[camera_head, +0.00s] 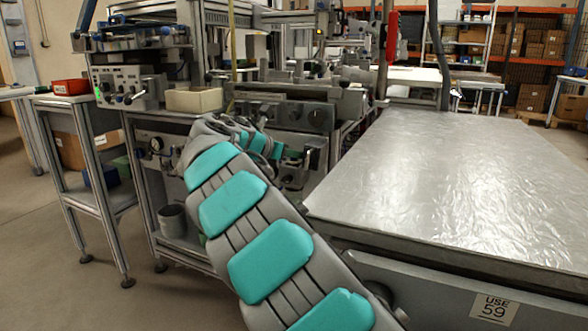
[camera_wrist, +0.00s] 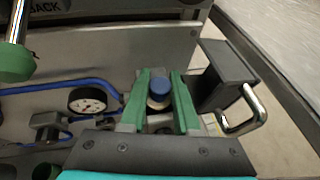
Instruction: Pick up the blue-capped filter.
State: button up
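In the wrist view, the blue-capped filter (camera_wrist: 159,88) stands between the green fingers of my gripper (camera_wrist: 160,98). Its round blue cap sits near the fingertips, with a pale body just below it. One finger is on each side, very close to the cap; a narrow dark gap shows on the right, so the gripper looks open around it. The filter's lower part is hidden. In the head view, my arm reaches to the machine's front, and neither the filter nor the fingers can be made out.
In the wrist view, a dark block with a metal handle (camera_wrist: 247,110) stands close right of the fingers. A round gauge (camera_wrist: 88,100) and a blue hose (camera_wrist: 50,86) lie left. In the head view, a broad foil-covered table (camera_head: 450,180) is right and a cream bin (camera_head: 194,99) sits on the machine.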

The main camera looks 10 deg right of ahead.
grip_shut()
